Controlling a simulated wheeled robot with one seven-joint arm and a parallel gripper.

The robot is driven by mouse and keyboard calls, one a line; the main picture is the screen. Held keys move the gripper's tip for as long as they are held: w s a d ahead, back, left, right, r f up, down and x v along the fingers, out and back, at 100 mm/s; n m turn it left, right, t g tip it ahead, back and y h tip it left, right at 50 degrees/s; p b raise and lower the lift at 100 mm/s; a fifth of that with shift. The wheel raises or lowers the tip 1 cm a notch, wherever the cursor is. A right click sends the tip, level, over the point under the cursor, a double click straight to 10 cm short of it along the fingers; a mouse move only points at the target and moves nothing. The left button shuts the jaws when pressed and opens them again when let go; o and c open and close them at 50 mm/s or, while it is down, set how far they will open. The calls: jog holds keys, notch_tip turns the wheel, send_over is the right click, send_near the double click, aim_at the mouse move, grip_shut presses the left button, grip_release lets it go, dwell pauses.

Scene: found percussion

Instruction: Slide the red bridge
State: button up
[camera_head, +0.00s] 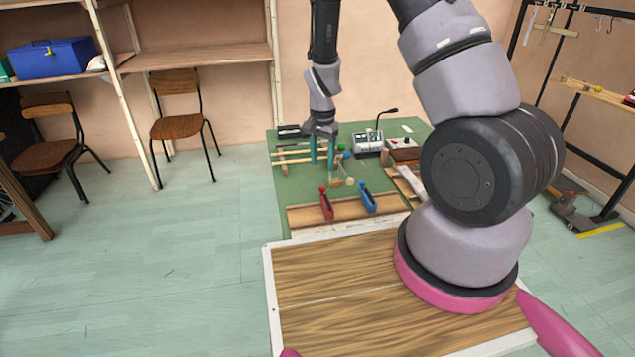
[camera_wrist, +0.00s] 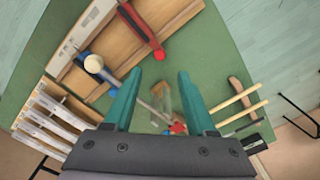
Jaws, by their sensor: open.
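The red bridge (camera_head: 326,205) sits on a long wooden board (camera_head: 300,216) at the near edge of the green table. A blue bridge (camera_head: 368,203) sits to its right on the same board. In the wrist view the red bridge (camera_wrist: 138,27) lies at the top, beyond my fingertips. The blue bridge (camera_wrist: 83,60) is to its left, partly hidden by a pale round ball (camera_wrist: 94,64). My gripper (camera_head: 322,158) is open above the table, behind the red bridge and apart from it. Its teal fingers (camera_wrist: 160,76) show nothing held between the tips.
A see-through cup (camera_head: 336,180) with ball-headed sticks stands below my gripper. Wooden rods (camera_head: 292,155) lie at the left. A grey device with a gooseneck (camera_head: 368,140) is at the back. Barred pieces (camera_wrist: 48,118) lie at the left of the wrist view. Green tabletop (camera_head: 290,188) is bare left of the cup.

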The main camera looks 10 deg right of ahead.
aim_at(322, 188)
notch_tip(322, 188, down, 9)
jog(key=shift+r, duration=0.1)
dwell(0.3)
grip_shut()
dwell(1.3)
